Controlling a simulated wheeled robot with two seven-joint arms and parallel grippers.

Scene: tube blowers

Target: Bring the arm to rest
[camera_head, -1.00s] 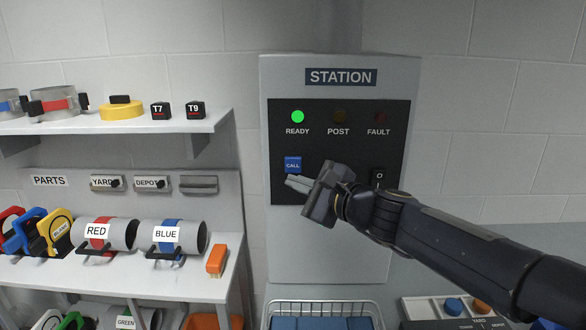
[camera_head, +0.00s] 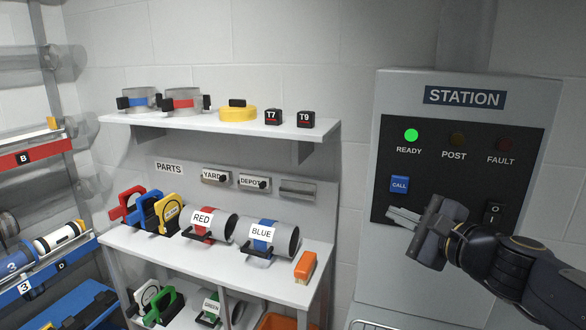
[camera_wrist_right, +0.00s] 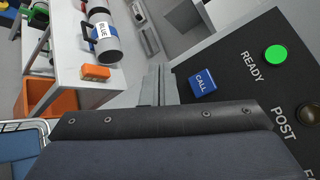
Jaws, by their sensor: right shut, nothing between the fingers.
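My right gripper (camera_head: 403,217) is shut and empty. Its arm comes in from the lower right of the head view. The fingers point left, just below the blue CALL button (camera_head: 399,184) on the grey station panel (camera_head: 364,215). In the right wrist view the shut fingers (camera_wrist_right: 158,84) point up the picture, with the CALL button (camera_wrist_right: 202,83) to their right and a gap between. The READY light (camera_head: 411,135) is lit green; POST and FAULT look dark. My left gripper is not in view.
Left of the station stands a white parts shelf (camera_head: 200,262) with RED (camera_head: 207,223) and BLUE (camera_head: 266,238) tubes and an orange block (camera_head: 305,267). An upper shelf (camera_head: 205,124) holds clamps and T7 and T9 blocks. A rack (camera_head: 30,154) stands far left.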

